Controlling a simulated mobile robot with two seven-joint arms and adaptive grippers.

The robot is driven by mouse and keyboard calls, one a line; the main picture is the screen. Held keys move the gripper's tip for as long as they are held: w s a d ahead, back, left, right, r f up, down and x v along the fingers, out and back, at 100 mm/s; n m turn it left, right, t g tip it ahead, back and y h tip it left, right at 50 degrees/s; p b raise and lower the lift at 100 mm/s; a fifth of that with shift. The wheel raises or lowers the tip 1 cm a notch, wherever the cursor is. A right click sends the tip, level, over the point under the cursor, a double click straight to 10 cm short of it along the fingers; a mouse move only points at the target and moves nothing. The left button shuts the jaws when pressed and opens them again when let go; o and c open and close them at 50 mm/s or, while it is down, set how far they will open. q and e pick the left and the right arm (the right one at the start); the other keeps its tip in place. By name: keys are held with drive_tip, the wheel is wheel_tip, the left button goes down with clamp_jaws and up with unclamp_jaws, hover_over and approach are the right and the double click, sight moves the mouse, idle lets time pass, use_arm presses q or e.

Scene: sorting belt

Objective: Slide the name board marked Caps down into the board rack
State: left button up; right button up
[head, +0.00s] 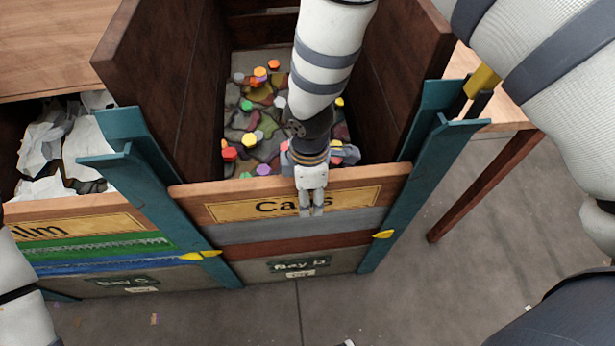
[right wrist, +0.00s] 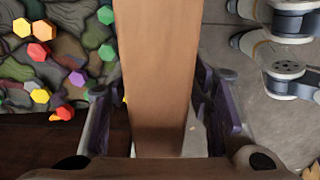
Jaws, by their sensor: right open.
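The wooden Caps name board (head: 228,212) has a yellow label and lies across the front of Bay D, between the teal posts of the board rack (head: 180,205). Its lower edge is at the grey board (head: 300,226); I cannot tell whether it is fully seated. My right gripper (head: 312,208) is at the board's middle from above and hides part of the lettering. In the right wrist view, the board (right wrist: 155,60) runs between the open fingers of my right gripper (right wrist: 160,115), with gaps on both sides. My left gripper is out of view.
Behind the board is a dark-walled bin (head: 155,85) holding several coloured caps (head: 230,153). At left, another bay has a board ending in "lm" (head: 80,228) and white crumpled material (head: 45,145). Yellow latches (head: 383,234) show on the posts. The floor in front is mostly clear.

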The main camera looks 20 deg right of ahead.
drive_tip(key=shift+f, duration=0.15)
clamp_jaws()
idle(0.4)
drive_tip(key=r+p, duration=0.1)
drive_tip(key=r, duration=0.4)
drive_tip(key=r+p, duration=0.2)
drive_tip(key=r, duration=0.3)
drive_tip(key=r+p, duration=0.2)
drive_tip(key=r, duration=0.3)
drive_tip(key=shift+w+r, duration=0.25)
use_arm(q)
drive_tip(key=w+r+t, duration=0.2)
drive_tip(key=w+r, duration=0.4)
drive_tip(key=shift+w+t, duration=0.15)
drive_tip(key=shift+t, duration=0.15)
use_arm(e)
wheel_tip(320, 180, up, 19)
drive_tip(key=shift+s, duration=0.15)
drive_tip(key=shift+f, duration=0.15)
